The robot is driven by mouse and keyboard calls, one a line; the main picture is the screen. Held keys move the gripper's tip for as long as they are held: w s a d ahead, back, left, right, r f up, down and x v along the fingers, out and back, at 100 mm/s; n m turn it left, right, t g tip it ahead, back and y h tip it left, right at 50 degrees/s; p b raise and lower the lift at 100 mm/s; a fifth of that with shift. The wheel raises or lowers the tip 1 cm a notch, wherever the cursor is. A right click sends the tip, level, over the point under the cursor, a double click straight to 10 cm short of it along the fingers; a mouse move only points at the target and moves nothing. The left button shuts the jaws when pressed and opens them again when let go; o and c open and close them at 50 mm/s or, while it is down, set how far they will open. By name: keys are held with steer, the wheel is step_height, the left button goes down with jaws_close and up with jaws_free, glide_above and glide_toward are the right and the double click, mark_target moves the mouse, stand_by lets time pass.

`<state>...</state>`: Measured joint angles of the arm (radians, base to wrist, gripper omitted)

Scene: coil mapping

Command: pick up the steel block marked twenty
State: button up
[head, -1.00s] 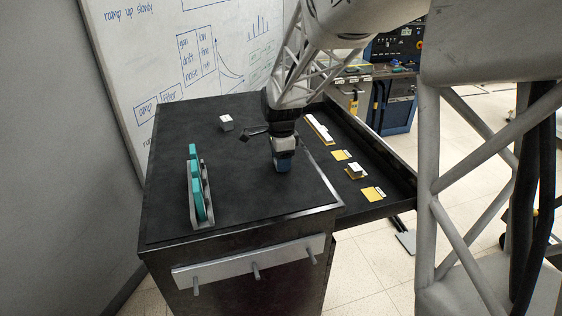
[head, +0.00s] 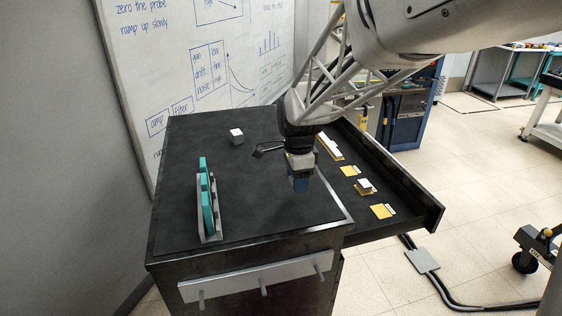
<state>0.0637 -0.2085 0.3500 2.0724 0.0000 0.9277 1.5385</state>
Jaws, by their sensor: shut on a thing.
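My gripper (head: 300,181) is over the right part of the black cabinet top (head: 255,205), pointing down. Its end shows a pale band and a blue boxy lower part. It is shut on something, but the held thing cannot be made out. A small grey block with a white top (head: 237,136) sits near the back of the cabinet top, left of my gripper. Another small block with a pale top (head: 364,187) stands on a yellow pad in the open drawer to the right. No number is readable on either block.
A grey rack with teal pieces (head: 207,200) stands on the left of the cabinet top. The open drawer (head: 405,212) holds yellow pads with white cards (head: 382,211) and a long white piece (head: 330,147). A whiteboard (head: 190,60) stands behind. The front middle top is clear.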

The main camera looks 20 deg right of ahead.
steer(key=shift+s+a+r, duration=0.15)
steer(key=shift+s+r, duration=0.05)
steer(key=shift+s, duration=1.9)
steer(key=shift+s+a+r, duration=0.1)
steer(key=shift+s+r, duration=0.05)
steer(key=shift+s, duration=1.95)
steer(key=shift+d, duration=0.1)
